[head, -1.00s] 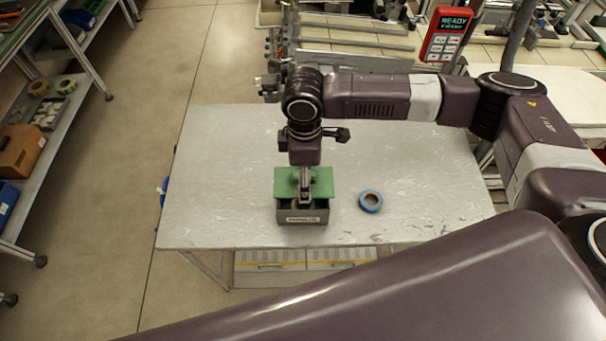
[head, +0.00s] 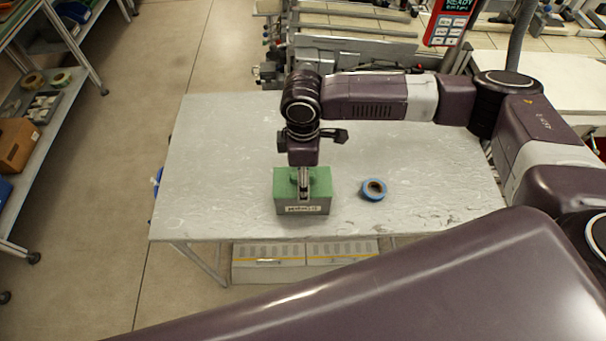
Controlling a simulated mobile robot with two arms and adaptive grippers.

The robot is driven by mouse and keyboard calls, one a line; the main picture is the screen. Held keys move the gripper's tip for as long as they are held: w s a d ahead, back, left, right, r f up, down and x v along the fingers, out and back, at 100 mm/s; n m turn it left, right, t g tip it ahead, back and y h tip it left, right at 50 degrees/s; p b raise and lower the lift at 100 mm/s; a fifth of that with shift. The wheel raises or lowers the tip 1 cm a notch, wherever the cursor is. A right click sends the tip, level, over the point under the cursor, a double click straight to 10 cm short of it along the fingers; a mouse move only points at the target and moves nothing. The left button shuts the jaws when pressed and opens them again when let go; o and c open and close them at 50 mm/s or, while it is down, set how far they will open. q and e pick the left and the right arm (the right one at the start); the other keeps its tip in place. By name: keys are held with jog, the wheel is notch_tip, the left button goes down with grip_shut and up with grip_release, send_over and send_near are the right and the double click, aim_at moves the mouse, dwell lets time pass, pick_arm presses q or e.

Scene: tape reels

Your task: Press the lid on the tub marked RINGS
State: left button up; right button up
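A small grey tub (head: 283,209) stands near the front middle of the table. Its front bears a white label (head: 303,209), too small to read surely. A green lid (head: 319,182) covers the tub top, level as far as I can see, with no open interior showing. I cannot tell if it is fully seated. My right gripper (head: 304,193) points down over the lid's middle, its fingers close together and apparently around the lid's grip, which they mostly hide. My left gripper is not in view.
A blue tape roll (head: 374,189) lies right of the tub with a gap between. The grey table (head: 220,170) is otherwise largely clear. Shelves (head: 45,150) stand at the left. A red keypad panel reading READY (head: 450,20) is at the back right.

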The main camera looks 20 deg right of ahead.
jog(key=o, duration=1.1)
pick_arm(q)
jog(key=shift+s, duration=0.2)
pick_arm(e)
jog(key=shift+o, duration=0.6)
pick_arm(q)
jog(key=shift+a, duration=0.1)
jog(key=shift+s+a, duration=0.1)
pick_arm(e)
notch_tip(320, 180, up, 12)
jog(key=shift+f, duration=0.1)
